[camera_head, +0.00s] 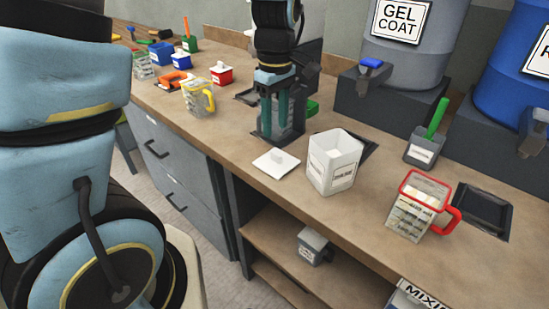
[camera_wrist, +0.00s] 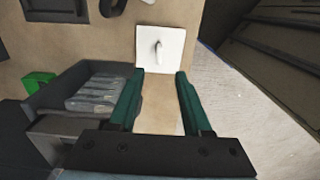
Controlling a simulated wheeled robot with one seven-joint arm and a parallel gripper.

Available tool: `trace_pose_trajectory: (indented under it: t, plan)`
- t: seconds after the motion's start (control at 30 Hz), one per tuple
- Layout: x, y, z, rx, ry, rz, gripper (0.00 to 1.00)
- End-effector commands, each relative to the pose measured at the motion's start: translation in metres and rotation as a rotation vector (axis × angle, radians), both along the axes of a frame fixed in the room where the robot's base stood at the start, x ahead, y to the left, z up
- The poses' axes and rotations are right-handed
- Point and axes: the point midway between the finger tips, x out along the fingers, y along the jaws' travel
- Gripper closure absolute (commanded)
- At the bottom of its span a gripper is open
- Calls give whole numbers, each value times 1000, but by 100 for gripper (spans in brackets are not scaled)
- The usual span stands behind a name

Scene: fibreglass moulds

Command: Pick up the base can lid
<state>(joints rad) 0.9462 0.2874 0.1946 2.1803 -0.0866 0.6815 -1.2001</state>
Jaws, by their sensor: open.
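The base can lid (camera_head: 276,162) is a flat white square with a small raised handle. It lies on the wooden counter, left of the open white square can (camera_head: 335,162) that has a label on its side. In the wrist view the lid (camera_wrist: 159,47) lies just beyond my fingertips, with its handle showing near its middle. My gripper (camera_head: 279,138) points down behind the lid in the head view. In the wrist view my gripper (camera_wrist: 160,75) has its two green fingers apart, with only bare counter between them. It does not touch the lid.
A grey holder with a clear ribbed item (camera_wrist: 95,95) stands beside my fingers. A red-rimmed measuring jug (camera_head: 415,205) stands right of the can. A yellow-handled jug (camera_head: 198,97) stands to the left. The counter's front edge runs close to the lid.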

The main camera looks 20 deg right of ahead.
Motion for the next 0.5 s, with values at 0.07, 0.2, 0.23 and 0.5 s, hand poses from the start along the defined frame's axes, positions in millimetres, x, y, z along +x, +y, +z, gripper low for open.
trace_pose_trajectory:
  t: [0.07, 0.2, 0.23, 0.5]
  plan:
    - [0, 1, -12, 3, 3, 1, 51]
    - [0, 1, -25, 1, 2, 0, 51]
    - [0, 1, -26, 1, 0, 0, 51]
    - [-2, -1, -52, 3, 4, 0, 51]
